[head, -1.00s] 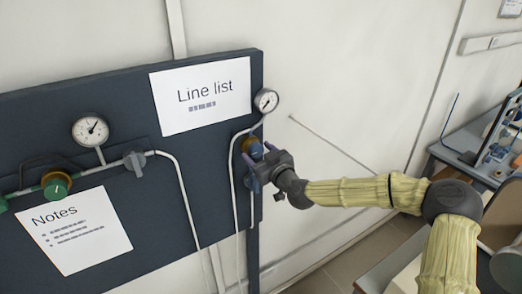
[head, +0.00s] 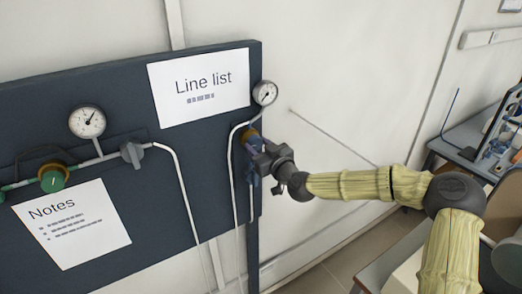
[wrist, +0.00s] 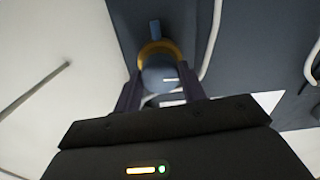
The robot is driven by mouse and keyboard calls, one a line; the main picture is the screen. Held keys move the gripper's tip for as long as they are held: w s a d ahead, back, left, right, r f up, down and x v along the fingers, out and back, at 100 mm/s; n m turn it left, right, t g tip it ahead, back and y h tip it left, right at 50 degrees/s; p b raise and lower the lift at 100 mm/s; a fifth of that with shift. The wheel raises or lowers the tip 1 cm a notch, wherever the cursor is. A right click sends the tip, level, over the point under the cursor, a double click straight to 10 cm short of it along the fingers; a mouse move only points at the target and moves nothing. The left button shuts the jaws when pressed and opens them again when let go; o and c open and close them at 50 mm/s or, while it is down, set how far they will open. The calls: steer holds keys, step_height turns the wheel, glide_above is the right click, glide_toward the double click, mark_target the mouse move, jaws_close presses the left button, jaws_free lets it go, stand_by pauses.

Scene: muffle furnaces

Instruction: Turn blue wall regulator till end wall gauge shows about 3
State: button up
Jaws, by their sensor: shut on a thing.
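The blue wall regulator (wrist: 158,76) has a yellow collar and sits between my gripper's fingers in the wrist view. In the head view it is mostly hidden, with its brass-coloured part (head: 252,137) showing. My gripper (head: 257,164) is shut on the blue knob, at the right end of the dark panel. The end wall gauge (head: 265,93) is a small white dial just above the regulator. Its needle shows, but its numbers are too small to read.
The dark panel (head: 90,200) also carries a second gauge (head: 87,122), a green regulator (head: 52,180) and a grey valve (head: 132,153) at left. Paper sheets marked Line list (head: 199,87) and Notes (head: 70,222) are on it. A bench (head: 470,165) stands at right.

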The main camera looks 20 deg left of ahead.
steer(key=m+b, duration=0.3)
steer(key=b, duration=0.1)
steer(key=shift+m+b, duration=0.4)
steer(key=m+b, duration=0.3)
steer(key=shift+m+b, duration=0.4)
steer(key=m+b, duration=0.3)
steer(key=m, duration=0.1)
steer(key=shift+r+b, duration=0.1)
steer(key=shift+b, duration=0.3)
steer(key=shift+r+m+b, duration=0.2)
steer(key=shift+m+b, duration=0.8)
steer(key=shift+m, duration=0.7)
steer(key=o, duration=0.7)
steer(key=shift+o, duration=1.4)
steer(key=shift+w+a+f, duration=0.1)
steer(key=shift+a, duration=0.05)
